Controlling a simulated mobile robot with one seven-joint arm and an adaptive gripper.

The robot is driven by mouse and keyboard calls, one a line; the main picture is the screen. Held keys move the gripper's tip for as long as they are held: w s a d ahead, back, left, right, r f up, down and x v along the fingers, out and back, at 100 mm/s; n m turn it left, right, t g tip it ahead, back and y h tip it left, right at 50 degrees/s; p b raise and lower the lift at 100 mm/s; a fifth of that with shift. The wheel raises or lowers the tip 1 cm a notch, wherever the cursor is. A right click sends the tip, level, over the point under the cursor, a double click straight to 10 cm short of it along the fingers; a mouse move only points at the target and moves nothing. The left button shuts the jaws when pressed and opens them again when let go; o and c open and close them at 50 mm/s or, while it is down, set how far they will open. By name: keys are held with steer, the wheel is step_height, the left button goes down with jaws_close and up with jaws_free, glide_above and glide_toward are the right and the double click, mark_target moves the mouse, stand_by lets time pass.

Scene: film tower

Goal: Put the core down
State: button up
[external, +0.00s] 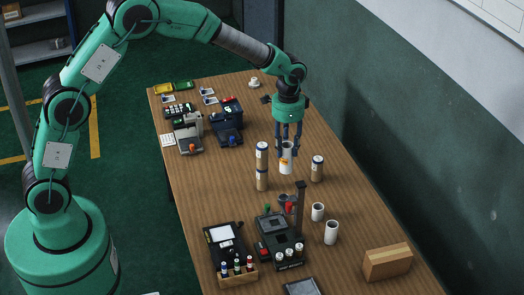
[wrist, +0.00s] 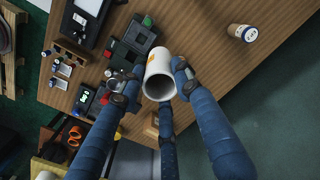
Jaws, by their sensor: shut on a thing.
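The core (external: 286,166) is a white hollow tube with an orange mark, held roughly upright over the middle of the wooden table (external: 240,180). My gripper (external: 287,146) points down and its blue fingers are closed around the core's upper part. In the wrist view the core (wrist: 160,68) shows its open end towards me, between the fingertips of my gripper (wrist: 158,90). I cannot tell whether its lower end touches the table.
Brown tubes with pale caps stand close by: a stacked pair (external: 262,168) left of the core and one (external: 317,168) to the right. The table's right edge is clear beside the core.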

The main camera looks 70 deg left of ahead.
steer(key=w+d+f+p, duration=0.1)
steer(key=w+d, duration=0.3)
steer(key=d, duration=0.5)
steer(key=w+d, duration=0.4)
steer(key=d, duration=0.5)
steer(key=w+d+f+p, duration=0.1)
steer(key=w+d, duration=0.3)
steer(key=d, duration=0.6)
step_height(320, 180, down, 11)
steer(key=shift+a+m, duration=0.3)
steer(key=shift+a, duration=0.05)
steer(key=shift+s+f, duration=0.1)
step_height(320, 180, down, 6)
steer(key=shift+f, duration=0.2)
steer(key=shift+f, duration=1.8)
steer(key=shift+f, duration=0.1)
